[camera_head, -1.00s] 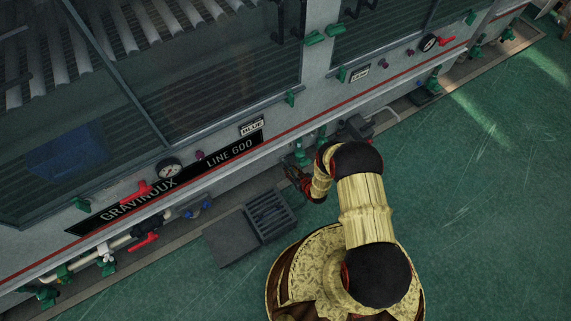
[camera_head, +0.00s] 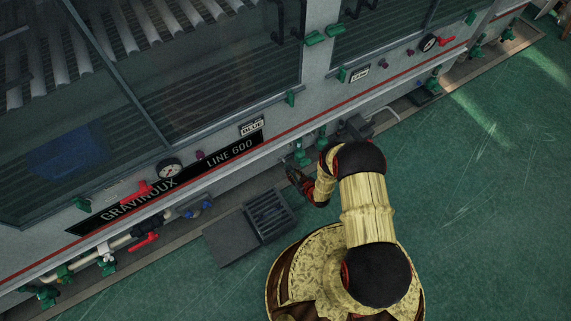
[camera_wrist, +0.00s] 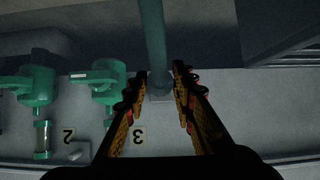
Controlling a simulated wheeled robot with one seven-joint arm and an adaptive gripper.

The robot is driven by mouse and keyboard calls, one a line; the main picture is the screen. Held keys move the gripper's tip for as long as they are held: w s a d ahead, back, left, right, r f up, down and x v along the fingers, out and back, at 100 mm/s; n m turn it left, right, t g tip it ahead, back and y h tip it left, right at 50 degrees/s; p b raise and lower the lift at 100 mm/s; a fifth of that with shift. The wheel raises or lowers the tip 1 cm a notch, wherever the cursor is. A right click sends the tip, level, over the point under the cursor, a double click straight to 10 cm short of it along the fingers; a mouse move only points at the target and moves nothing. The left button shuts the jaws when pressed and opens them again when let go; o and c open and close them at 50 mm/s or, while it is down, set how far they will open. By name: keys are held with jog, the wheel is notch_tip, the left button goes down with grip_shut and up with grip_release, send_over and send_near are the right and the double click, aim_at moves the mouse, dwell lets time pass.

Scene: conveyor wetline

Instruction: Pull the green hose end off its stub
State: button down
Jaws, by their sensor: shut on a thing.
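A green hose (camera_wrist: 153,38) comes down from the top of the wrist view and ends between my fingers. My gripper (camera_wrist: 158,76) has one finger on each side of the hose end and is shut on it. Below the hose, a pale fitting or plate shows between the fingers; I cannot tell whether the hose end still sits on its stub. In the head view my gripper (camera_head: 293,172) is low by the foot of the machine, beside green valves (camera_head: 302,157). The hose is hard to make out there.
Two green valves (camera_wrist: 38,88) (camera_wrist: 106,82) stand left of my fingers, near labels 2 and 3. A dark grate (camera_wrist: 290,35) lies at the upper right; the floor grate (camera_head: 270,213) shows in the head view. The green floor (camera_head: 480,220) at right is clear.

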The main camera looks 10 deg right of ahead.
jog(key=shift+s, duration=0.1)
jog(key=shift+s+d, duration=0.35)
jog(key=shift+s, duration=0.55)
jog(key=shift+s+d, duration=0.3)
jog(key=shift+s, duration=0.6)
jog(key=shift+w+r, duration=0.1)
